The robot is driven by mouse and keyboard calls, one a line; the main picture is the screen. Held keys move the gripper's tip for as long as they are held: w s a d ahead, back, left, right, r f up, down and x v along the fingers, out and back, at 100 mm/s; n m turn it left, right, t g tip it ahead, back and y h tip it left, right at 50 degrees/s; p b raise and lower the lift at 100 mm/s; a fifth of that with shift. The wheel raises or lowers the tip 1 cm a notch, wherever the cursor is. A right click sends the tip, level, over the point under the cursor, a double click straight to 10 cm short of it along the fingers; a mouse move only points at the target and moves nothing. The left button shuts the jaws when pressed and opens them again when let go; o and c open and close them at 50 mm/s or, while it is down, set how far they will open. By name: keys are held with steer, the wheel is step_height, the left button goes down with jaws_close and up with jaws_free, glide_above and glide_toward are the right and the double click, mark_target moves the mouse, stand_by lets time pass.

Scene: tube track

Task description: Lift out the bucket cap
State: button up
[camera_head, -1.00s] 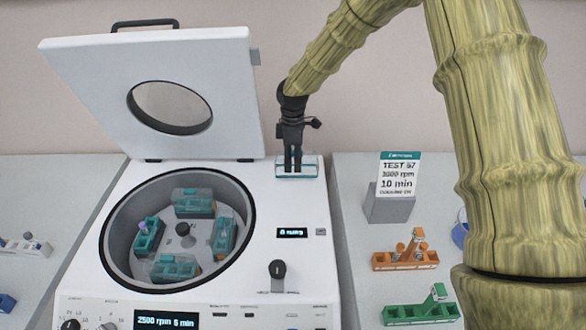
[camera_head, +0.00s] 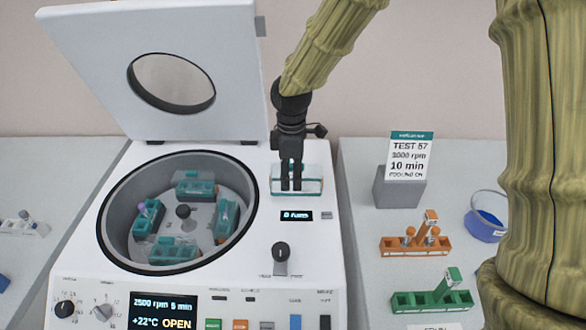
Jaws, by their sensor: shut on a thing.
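The white centrifuge stands with its lid (camera_head: 85,60) raised and its round bowl (camera_head: 112,225) open. Inside are teal buckets at the back (camera_head: 195,186), left (camera_head: 148,217), right (camera_head: 226,217) and front (camera_head: 172,251), around a dark hub. A purple-topped tube shows in the left bucket. My gripper (camera_head: 291,186) points down over the centrifuge's top deck, right of the bowl. It is shut on a clear cap with a teal lower edge (camera_head: 313,181). I cannot tell whether the cap touches the deck. The fingers hide its middle.
A control panel (camera_head: 163,311) reads 2500 rpm, 5 min, OPEN. On the right bench are a TEST 57 sign (camera_head: 410,158), an orange rack (camera_head: 416,245), a green rack (camera_head: 431,300) and a blue-filled bowl (camera_head: 487,222). The upright lid stands behind the bowl.

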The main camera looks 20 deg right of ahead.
mark_target(291, 165)
steer(key=shift+s, duration=0.1)
stand_by(0.3)
steer(key=shift+r+p, duration=2.35)
steer(key=shift+r, duration=0.2)
steer(key=shift+f, duration=0.1)
